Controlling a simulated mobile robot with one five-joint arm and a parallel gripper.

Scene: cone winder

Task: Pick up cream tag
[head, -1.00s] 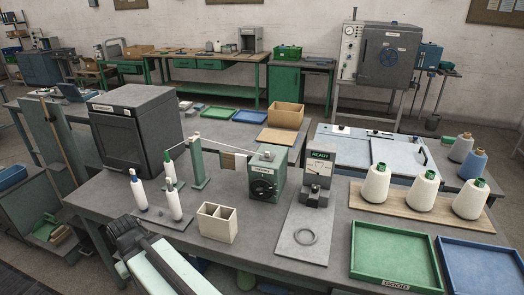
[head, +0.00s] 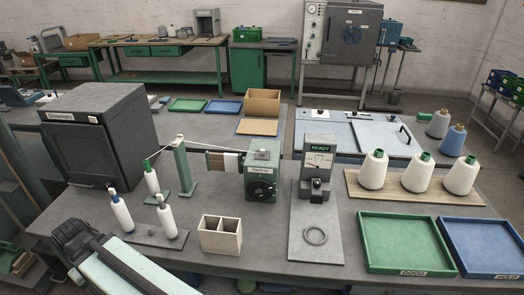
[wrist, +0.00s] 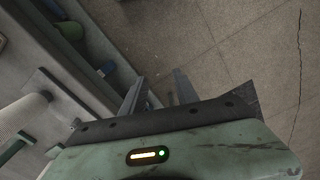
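I cannot single out a cream tag for certain. A pale cream piece (head: 231,164) hangs beside a brown one, between the green post (head: 183,168) and the green winder box (head: 262,175) in the head view. It is small, and no writing on it can be read. My gripper (wrist: 160,88) shows in the wrist view with its two dark fingers apart and nothing between them. It is over floor beside a bench edge, away from the cream piece. In the head view only my arm shows at lower left; the fingertips are hidden.
White cones on a wooden board (head: 353,187), a green tray (head: 405,268), a blue tray (head: 480,272), a two-part cream box (head: 219,242) and a gauge stand (head: 318,165) crowd the bench. White bobbins (head: 121,212) stand at left. A dark cabinet (head: 95,140) stands behind them.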

